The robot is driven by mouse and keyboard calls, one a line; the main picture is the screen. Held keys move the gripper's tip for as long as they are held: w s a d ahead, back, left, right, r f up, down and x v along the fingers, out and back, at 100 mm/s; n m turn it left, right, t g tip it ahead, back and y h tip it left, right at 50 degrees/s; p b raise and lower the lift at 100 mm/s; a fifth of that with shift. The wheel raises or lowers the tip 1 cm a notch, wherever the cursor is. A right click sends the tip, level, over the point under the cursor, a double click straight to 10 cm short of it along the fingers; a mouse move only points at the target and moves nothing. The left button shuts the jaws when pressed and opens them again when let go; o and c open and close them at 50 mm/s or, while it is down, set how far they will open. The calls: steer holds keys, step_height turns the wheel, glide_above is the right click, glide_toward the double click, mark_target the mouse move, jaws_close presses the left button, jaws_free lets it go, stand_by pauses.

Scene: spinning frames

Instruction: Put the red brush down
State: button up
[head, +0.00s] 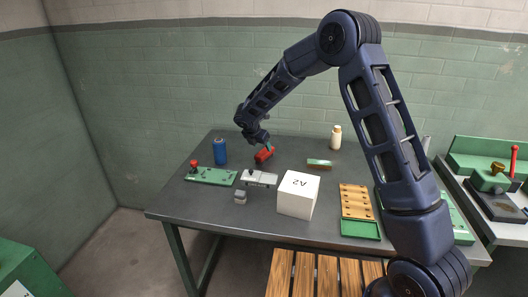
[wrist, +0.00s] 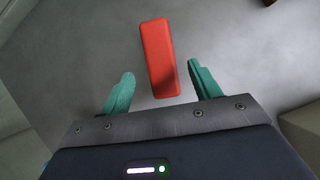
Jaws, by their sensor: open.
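The red brush (head: 264,155) lies on the dark grey table (head: 225,220), toward its back. In the wrist view it is a red oblong block (wrist: 160,58), slightly tilted, resting on the grey surface. My gripper (head: 268,147) is right above or beside it in the head view. In the wrist view its two green fingers (wrist: 160,80) stand apart, one on each side of the brush's near end, with visible gaps. The gripper is open and holds nothing. The brush's underside is hidden.
A green board (head: 210,177) lies left, a wooden rack (head: 356,202) right. Bare table surrounds the brush.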

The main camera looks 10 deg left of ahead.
steer(key=shift+v, duration=2.05)
steer(key=shift+r, duration=0.1)
steer(key=s+d+r+m, duration=0.2)
steer(key=d+r+m, duration=0.35)
steer(key=d, duration=0.45)
steer(key=s+d+r+m+g, duration=0.1)
steer(key=s+d+r+m, duration=0.25)
steer(key=d+r, duration=0.55)
steer(key=s+d+r+m, duration=0.2)
steer(key=d+r+m, duration=0.25)
steer(key=d, duration=0.75)
steer(key=s+d+r+m, duration=0.3)
steer(key=s+d+m, duration=0.6)
steer(key=s+d, duration=0.35)
steer(key=s+d+m+y, duration=0.1)
steer(key=s+d+m, duration=0.2)
steer(key=s, duration=0.3)
steer(key=s+d+f+m+y, duration=0.1)
steer(key=s+d+m, duration=0.2)
steer(key=s+m, duration=0.3)
steer(key=shift+s+d+f, duration=0.2)
steer(key=shift+s+f, duration=0.05)
steer(key=shift+s, duration=0.45)
